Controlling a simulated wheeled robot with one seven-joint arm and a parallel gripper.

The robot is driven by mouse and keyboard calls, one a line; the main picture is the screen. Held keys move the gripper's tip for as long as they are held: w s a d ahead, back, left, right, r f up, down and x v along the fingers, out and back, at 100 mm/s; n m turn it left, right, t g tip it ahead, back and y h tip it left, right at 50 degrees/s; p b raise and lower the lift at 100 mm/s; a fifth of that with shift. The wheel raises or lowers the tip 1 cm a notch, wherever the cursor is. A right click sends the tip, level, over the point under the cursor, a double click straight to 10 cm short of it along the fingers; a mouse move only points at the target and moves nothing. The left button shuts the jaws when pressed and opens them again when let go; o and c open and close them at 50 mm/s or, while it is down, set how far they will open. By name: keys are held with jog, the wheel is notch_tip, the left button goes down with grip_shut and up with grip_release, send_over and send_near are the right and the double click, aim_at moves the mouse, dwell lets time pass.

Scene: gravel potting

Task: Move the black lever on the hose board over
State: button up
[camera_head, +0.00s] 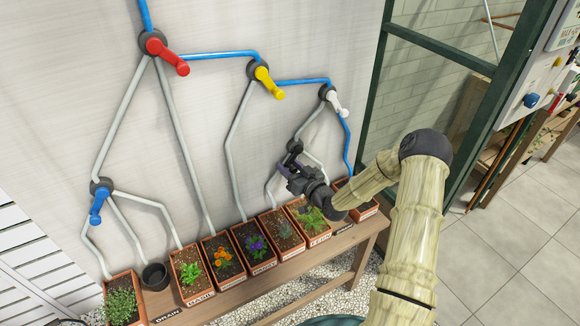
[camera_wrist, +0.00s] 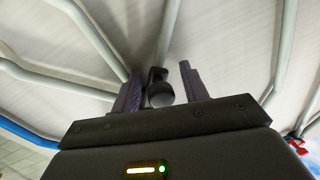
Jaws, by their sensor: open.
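The black lever (camera_head: 294,146) sits at a pipe junction on the pale hose board (camera_head: 210,90), low and right of centre in the head view. My gripper (camera_head: 284,168) is right at it and partly covers it. In the wrist view the black lever (camera_wrist: 159,90) shows its rounded end between the two fingers of my gripper (camera_wrist: 161,72). The fingers are open, with a gap to the lever on both sides. I cannot tell whether either finger touches it.
Red (camera_head: 168,55), yellow (camera_head: 265,78), white (camera_head: 335,102) and blue (camera_head: 98,205) levers sit on other junctions. Grey and blue hoses run between them. A wooden bench (camera_head: 345,245) with several planted pots and a black pot (camera_head: 155,277) stands below. A green frame (camera_head: 377,85) rises at right.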

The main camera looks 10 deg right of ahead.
grip_shut()
jog(key=shift+f+n+b, duration=0.1)
jog(key=shift+n+b, duration=0.2)
jog(key=n+b, duration=0.1)
jog(key=b, duration=0.1)
jog(key=d+f+n+b, duration=0.1)
jog(key=n+b, duration=0.1)
jog(key=shift+w+d+f+n, duration=0.1)
jog(key=shift+w+d+n, duration=0.1)
jog(key=shift+w+n, duration=0.1)
jog(key=n+b, duration=0.1)
jog(key=d+n+b, duration=0.1)
jog(key=n+b, duration=0.1)
jog(key=shift+w+d+f+g+h+b, duration=0.1)
jog(key=shift+w+d+g+h+b, duration=0.2)
jog(key=shift+g+b, duration=0.1)
jog(key=shift+s+n, duration=0.1)
jog(key=shift+n, duration=0.2)
